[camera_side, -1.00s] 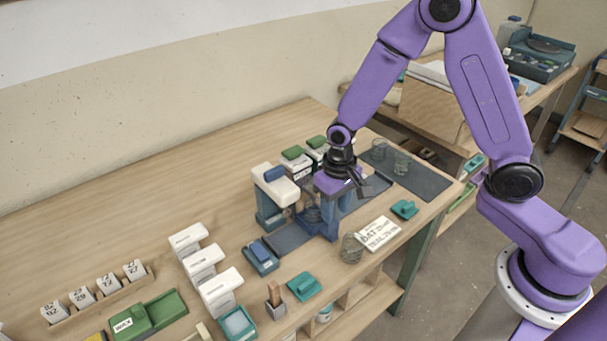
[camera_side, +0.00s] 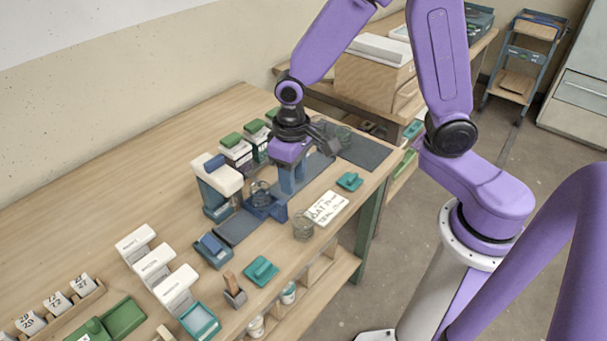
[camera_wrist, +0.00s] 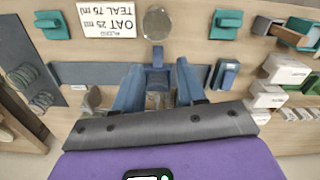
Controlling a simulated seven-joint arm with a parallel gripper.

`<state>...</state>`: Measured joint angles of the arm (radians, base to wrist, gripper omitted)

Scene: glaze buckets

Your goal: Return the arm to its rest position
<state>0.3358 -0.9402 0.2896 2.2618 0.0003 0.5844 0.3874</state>
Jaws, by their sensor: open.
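My gripper (camera_side: 288,180) is a purple block with blue fingers, pointing down over the work table (camera_side: 110,205). In the wrist view my gripper (camera_wrist: 160,95) has its two blue fingers apart. A blue stand (camera_side: 266,208) with a clear glass vessel (camera_side: 260,190) is just in front of my fingers in the side view. In the wrist view the blue stand (camera_wrist: 157,76) shows between and beyond the fingers. I see nothing held. Whether the fingers touch the stand cannot be told.
A white dispenser (camera_side: 218,180) stands left of my gripper. A glass jar (camera_side: 303,226) and a lettered card (camera_side: 327,208) are to the right. White-and-green boxes (camera_side: 236,148) stand behind. Teal lids (camera_side: 261,271) lie near the front edge. The table's left back is clear.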

